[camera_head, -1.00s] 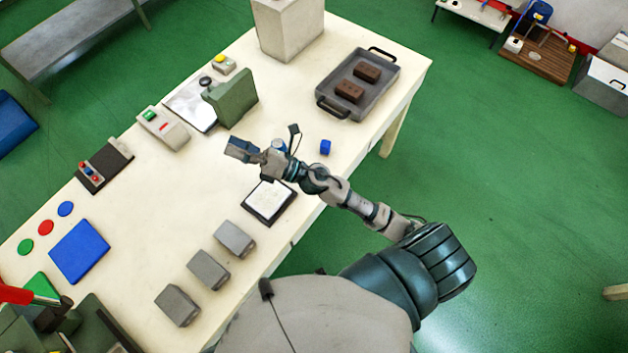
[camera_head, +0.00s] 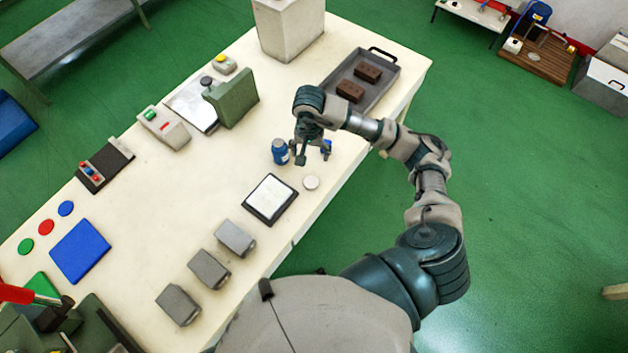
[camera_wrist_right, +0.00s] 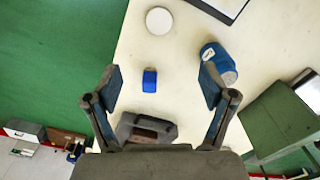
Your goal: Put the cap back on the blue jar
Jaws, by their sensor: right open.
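The blue jar (camera_head: 280,152) stands upright on the cream table, left of my right gripper (camera_head: 311,154); its white label shows in the right wrist view (camera_wrist_right: 218,63). In the right wrist view this blue piece (camera_wrist_right: 149,80) appears between the open fingers (camera_wrist_right: 157,72), and the jar is beside the right-hand finger. The right gripper points down, open and empty. My left gripper is not seen.
A white disc (camera_head: 311,182) lies near a black-framed white pad (camera_head: 270,199). A grey tray (camera_head: 384,92) with two brown blocks (camera_head: 368,72) is behind the gripper. A green stand (camera_head: 236,100) is to the left. Grey blocks (camera_head: 209,269) line the front.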

